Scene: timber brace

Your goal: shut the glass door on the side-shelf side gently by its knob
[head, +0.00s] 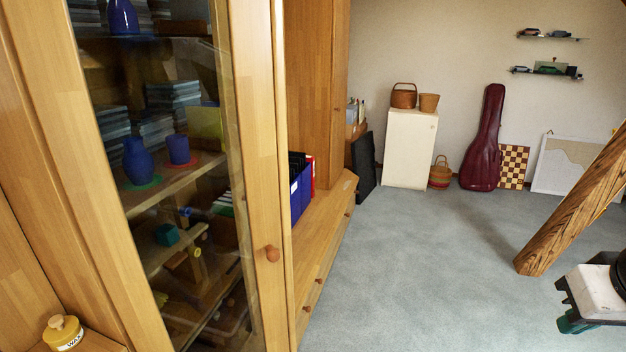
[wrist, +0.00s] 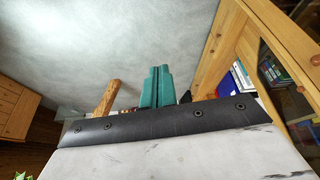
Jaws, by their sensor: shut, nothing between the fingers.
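The glass door (head: 262,165) is a tall wooden frame around a dark pane, at the left in the head view. Its round wooden knob (head: 272,253) sits on the right stile. How far the door stands from its frame is hard to tell. The side shelf (head: 95,343) with a yellow wax jar (head: 63,333) is at the lower left. My gripper (head: 572,322) is at the far right, well away from the knob and touching nothing visible. In the wrist view its teal fingers (wrist: 157,88) are together and empty.
A slanted timber brace (head: 575,205) stands close to my gripper. Behind the pane are a blue vase (head: 137,160) and a cup. Blue binders (head: 299,190) stand on the ledge beyond the door. Grey carpet (head: 430,265) is clear between the cabinet and my gripper.

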